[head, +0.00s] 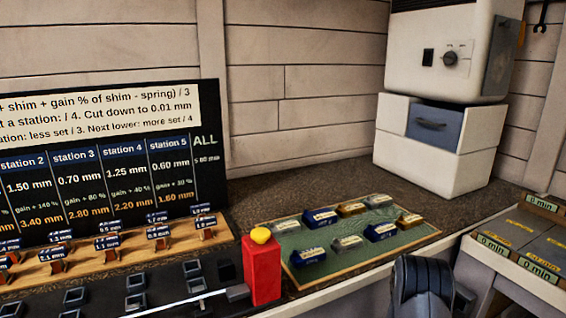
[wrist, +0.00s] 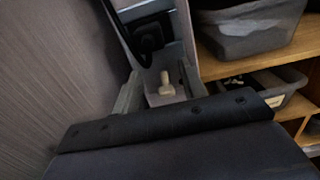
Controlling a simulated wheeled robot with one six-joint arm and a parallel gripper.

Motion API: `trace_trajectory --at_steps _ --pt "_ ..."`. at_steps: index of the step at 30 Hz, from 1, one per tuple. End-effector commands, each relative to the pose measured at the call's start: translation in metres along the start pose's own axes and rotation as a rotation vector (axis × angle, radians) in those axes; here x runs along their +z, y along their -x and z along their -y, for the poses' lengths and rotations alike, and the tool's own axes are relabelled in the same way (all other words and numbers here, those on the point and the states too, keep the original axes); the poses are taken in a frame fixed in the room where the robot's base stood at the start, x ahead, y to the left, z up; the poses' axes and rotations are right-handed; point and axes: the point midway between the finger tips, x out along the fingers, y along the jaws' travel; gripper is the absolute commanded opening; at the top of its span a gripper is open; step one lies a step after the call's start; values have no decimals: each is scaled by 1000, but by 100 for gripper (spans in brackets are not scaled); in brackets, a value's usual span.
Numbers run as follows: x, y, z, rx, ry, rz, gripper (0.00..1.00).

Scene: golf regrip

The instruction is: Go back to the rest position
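My gripper (wrist: 160,92) shows in the wrist view with its two grey fingers apart. A small pale peg-like piece (wrist: 166,86) shows between the fingers; I cannot tell whether it is part of me or lies beyond them, and neither finger is seen closing on it. A dark part of my arm shows at the bottom right of the head view, low in front of the bench. My gripper's fingers are not seen in the head view.
The bench holds a green mat (head: 290,226) with several small labelled blocks, a red post (head: 262,272) with a yellow top, and wooden racks (head: 125,250) of tags. A white machine (head: 440,55) stands behind. Grey bins (wrist: 248,28) sit on wooden shelves in the wrist view.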

Motion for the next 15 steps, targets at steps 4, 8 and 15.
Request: trace_trajectory --at_steps 4,8,15 --pt "3 5 -1 2 1 -36 40" --pt "2 23 -1 2 1 -34 40" --pt "2 36 0 0 -1 -33 40"
